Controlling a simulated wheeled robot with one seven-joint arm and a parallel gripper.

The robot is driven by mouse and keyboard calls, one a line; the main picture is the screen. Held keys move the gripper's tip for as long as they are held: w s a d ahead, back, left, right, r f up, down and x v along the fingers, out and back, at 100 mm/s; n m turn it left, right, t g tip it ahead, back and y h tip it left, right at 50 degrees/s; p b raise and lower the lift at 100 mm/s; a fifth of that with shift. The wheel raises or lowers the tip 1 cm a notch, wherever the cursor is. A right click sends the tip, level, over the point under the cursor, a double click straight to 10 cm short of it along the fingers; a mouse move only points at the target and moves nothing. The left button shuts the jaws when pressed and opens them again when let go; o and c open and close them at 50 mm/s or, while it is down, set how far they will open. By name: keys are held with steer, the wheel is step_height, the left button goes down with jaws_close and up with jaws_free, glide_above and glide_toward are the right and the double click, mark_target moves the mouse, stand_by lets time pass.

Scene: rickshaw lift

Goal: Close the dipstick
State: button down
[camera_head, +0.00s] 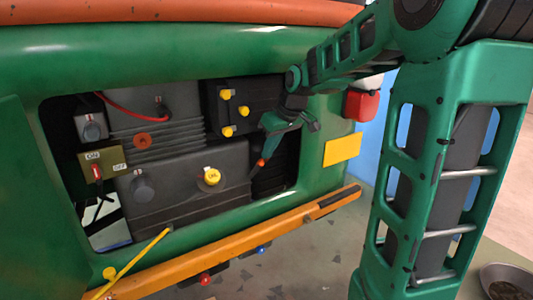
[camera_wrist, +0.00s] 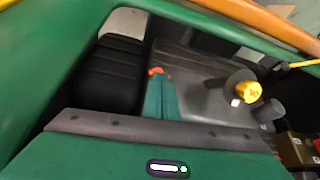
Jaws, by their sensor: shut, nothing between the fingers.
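The dipstick appears to be the yellow oil cap (camera_head: 210,176) on the round dark neck in the grey engine block. It also shows in the wrist view (camera_wrist: 249,91), right of my gripper. Whether the cap is fully seated cannot be told. My gripper (camera_head: 261,162) is shut and empty, to the right of the cap and apart from it. In the wrist view my orange-tipped green fingers (camera_wrist: 156,72) show against the engine bay.
The grey engine block (camera_head: 165,210) sits in a recess of the green body. An orange rail (camera_head: 240,240) runs below the opening, with a yellow rod (camera_head: 140,258) at its left. A switch box (camera_head: 100,165) is on the left; yellow knobs (camera_head: 228,131) are above the cap.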

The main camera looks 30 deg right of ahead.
steer(key=v, duration=1.3)
steer(key=shift+s+r, duration=0.15)
steer(key=shift+r, duration=0.1)
steer(key=s+f+m+g, duration=0.3)
steer(key=s+f, duration=0.7)
steer(key=s, duration=0.4)
steer(key=s+a+f+m+g, duration=0.1)
steer(key=s+f+m, duration=0.4)
steer(key=s+f, duration=0.6)
steer(key=s+g, duration=0.1)
steer(key=s, duration=0.1)
steer(key=shift+s+a+f+g+h, duration=0.2)
steer(key=shift+s+a+g+h, duration=0.1)
steer(key=shift+s+g, duration=0.1)
steer(key=shift+w+f, duration=0.2)
steer(key=shift+w, duration=0.45)
